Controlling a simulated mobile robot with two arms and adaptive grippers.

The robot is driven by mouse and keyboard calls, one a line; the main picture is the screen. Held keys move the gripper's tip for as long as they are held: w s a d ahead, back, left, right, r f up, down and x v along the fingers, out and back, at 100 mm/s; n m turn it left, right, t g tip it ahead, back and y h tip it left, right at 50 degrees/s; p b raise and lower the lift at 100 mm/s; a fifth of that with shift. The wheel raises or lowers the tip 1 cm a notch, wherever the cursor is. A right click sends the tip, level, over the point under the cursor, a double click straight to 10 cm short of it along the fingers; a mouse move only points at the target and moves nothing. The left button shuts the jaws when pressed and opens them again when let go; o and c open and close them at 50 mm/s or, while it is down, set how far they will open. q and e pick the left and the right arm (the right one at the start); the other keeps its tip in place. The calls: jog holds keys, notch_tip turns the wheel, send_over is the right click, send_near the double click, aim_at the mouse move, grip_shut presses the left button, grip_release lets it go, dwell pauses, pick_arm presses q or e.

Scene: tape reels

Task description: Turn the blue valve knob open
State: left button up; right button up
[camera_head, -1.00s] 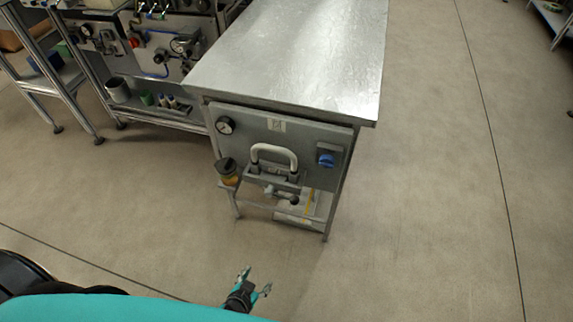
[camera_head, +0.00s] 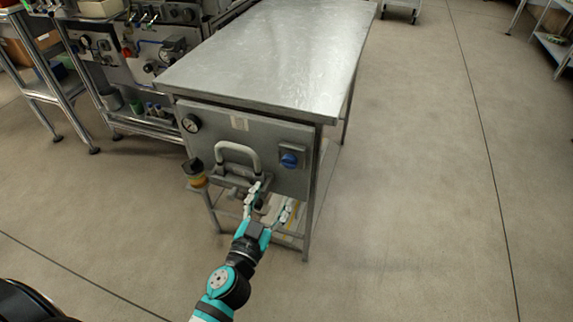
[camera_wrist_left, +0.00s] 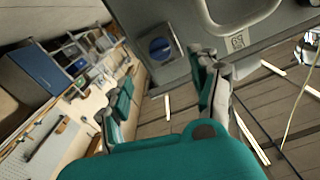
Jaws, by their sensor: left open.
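The blue valve knob (camera_head: 290,160) sits on a grey square plate at the right of the bench's grey front panel (camera_head: 215,128). In the left wrist view the knob (camera_wrist_left: 160,47) shows beyond and between the fingertips, near the top. My left gripper (camera_head: 271,197) is open and empty, its fingers spread. In the head view it appears below the knob and slightly left of it, with a gap between. In the wrist view the fingers (camera_wrist_left: 165,85) touch nothing that I can see. My right gripper is not in view.
A pale U-shaped handle (camera_head: 238,153), a round gauge (camera_head: 191,123) and a yellow-and-black cup (camera_head: 195,173) are on the bench front left of the knob. The metal bench top (camera_head: 265,60) overhangs the panel. The floor to the right is clear.

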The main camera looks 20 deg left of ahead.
aim_at(287, 168)
pick_arm(q)
jog(key=w+p, duration=0.1)
jog(key=w, duration=0.9)
jog(key=shift+d, duration=0.2)
jog(key=shift+w, duration=0.65)
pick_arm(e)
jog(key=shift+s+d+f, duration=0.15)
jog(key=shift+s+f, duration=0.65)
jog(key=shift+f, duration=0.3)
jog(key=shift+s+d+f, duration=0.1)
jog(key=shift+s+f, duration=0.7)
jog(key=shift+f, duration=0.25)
pick_arm(q)
jog(key=c, duration=1.2)
